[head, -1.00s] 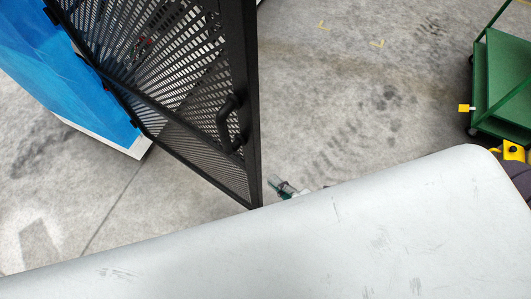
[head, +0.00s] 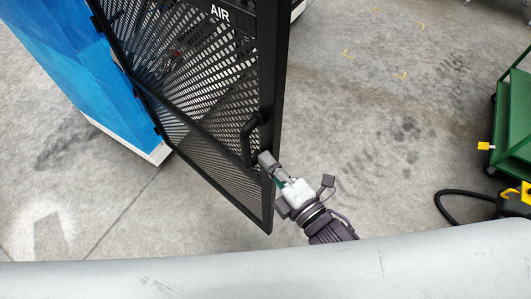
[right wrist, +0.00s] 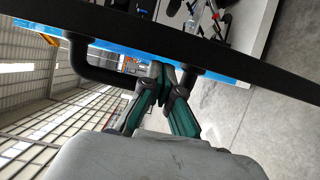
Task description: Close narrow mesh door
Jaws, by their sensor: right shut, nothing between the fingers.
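The narrow black mesh door (head: 215,95) stands swung out from the blue cabinet (head: 75,65) at the upper left of the head view. Its black handle (head: 249,140) is near the free edge; the handle also shows in the right wrist view (right wrist: 88,72). My right gripper (head: 267,160) is at the door's free edge, by the lower end of the handle. In the right wrist view its fingertips (right wrist: 162,80) are together beside one handle post, with nothing between them. Whether they touch the handle I cannot tell. My left gripper is not in view.
A green cart (head: 514,115) with a yellow part stands at the right, with a black hose (head: 445,200) on the floor near it. The concrete floor (head: 380,120) between door and cart is clear.

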